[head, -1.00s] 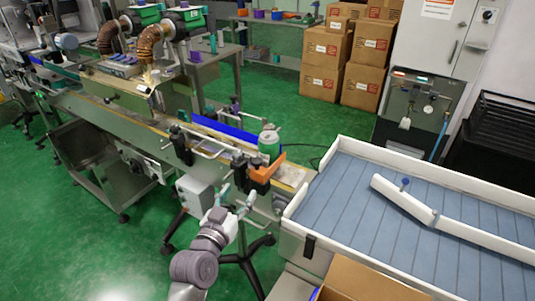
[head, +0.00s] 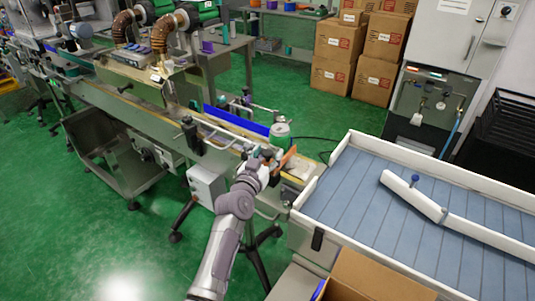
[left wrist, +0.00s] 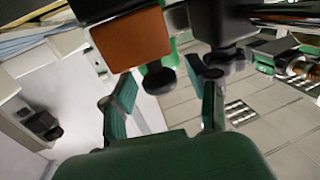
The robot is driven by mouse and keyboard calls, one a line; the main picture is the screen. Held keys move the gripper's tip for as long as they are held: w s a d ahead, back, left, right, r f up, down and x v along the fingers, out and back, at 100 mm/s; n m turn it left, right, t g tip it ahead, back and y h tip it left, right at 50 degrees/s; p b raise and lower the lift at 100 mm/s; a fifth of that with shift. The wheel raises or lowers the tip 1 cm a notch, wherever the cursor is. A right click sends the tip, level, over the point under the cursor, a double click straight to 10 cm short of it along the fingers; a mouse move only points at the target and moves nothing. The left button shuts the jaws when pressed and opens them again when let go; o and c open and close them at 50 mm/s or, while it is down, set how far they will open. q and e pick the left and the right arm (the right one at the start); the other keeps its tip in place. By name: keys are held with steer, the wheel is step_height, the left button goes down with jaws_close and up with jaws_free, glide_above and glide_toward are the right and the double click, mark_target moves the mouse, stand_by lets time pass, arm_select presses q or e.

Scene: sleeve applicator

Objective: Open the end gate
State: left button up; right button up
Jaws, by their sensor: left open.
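The end gate, an orange plate (head: 287,160), stands at the near end of the conveyor in the head view, partly hidden behind my left gripper (head: 268,156). In the left wrist view the orange part (left wrist: 131,40) shows at the top, beyond my gripper (left wrist: 165,98). My left gripper is open, its two teal-padded fingers apart. A dark round knob-like part (left wrist: 160,79) shows between and beyond the fingers; I cannot tell whether it touches them. A green can (head: 280,134) stands on the conveyor just behind the gate. My right gripper is not in view.
The conveyor (head: 150,113) has side rails and black clamps along its edge. A grey box (head: 206,184) hangs below it. A blue-grey slatted table with white walls (head: 335,160) stands to the right. An open cardboard box (head: 365,278) is at the bottom.

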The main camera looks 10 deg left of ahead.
arm_select(q)
jaws_close()
stand_by(0.3)
steer(key=shift+s, duration=0.1)
steer(key=s+a+p, duration=0.3)
steer(key=s, duration=0.4)
steer(key=shift+s, duration=0.2)
